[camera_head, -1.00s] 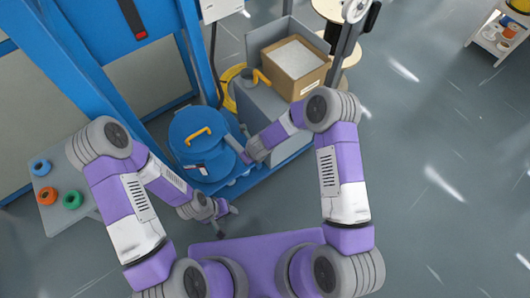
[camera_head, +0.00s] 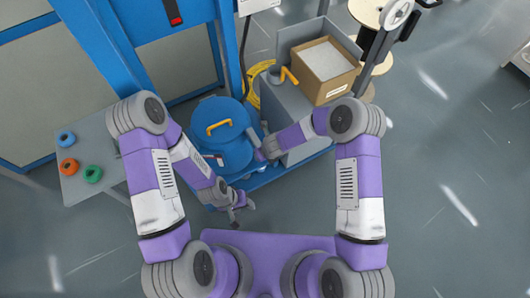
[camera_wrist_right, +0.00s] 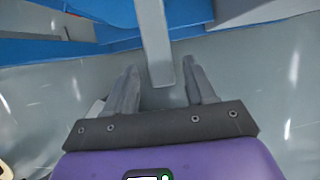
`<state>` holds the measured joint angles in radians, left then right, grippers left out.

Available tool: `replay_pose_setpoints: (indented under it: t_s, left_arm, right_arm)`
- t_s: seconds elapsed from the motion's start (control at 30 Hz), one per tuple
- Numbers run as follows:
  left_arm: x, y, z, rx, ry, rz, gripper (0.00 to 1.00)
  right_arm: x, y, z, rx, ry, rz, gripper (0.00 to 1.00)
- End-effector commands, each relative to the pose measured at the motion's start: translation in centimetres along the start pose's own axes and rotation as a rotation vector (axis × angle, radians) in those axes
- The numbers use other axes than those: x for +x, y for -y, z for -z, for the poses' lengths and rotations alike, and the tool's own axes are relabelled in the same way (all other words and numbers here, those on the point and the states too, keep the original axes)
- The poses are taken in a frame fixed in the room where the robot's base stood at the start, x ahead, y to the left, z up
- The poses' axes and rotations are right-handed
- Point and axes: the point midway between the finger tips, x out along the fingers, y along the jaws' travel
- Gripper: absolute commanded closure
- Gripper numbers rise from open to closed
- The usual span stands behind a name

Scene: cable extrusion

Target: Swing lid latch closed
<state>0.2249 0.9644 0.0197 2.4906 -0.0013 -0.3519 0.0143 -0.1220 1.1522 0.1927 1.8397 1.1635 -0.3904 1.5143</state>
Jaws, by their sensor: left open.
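A round blue lid (camera_head: 236,112) with a yellow handle (camera_head: 219,126) sits on a blue vessel left of a grey machine body. My right gripper (camera_head: 257,145) is at the lid's right side, beside a light grey bar that may be the latch. In the right wrist view the grey bar (camera_wrist_right: 155,40) reaches down between the spread fingers of my right gripper (camera_wrist_right: 162,85); contact is not clear. My left gripper (camera_head: 244,214) is open and empty, below the vessel and near its blue base.
A grey table (camera_head: 92,145) at left holds several coloured rings. A blue frame post (camera_head: 120,60) rises at left. Open floor (camera_head: 450,200) lies to the right.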

Motion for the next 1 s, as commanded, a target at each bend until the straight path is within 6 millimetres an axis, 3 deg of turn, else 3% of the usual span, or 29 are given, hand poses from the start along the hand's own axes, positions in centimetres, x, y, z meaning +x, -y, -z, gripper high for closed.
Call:
replay_pose_setpoints:
  t_s: [0.3, 0.7, 1.0]
  left_arm:
    - [-0.1, -0.1, 0.0, 0.0, 0.0, 0.0, 0.51]
    - [-1.9, -0.7, -0.1, 0.0, 0.0, 0.0, 0.51]
    - [-2.1, -0.8, -0.1, 0.0, 0.0, 0.0, 0.51]
  right_arm:
    - [-0.3, 0.1, 0.0, -0.004, 0.0, 0.001, 0.45]
    - [-6.5, 0.1, -0.1, -0.003, 0.001, 0.001, 0.45]
    - [-7.6, 0.0, 0.0, -0.003, 0.0, 0.0, 0.45]
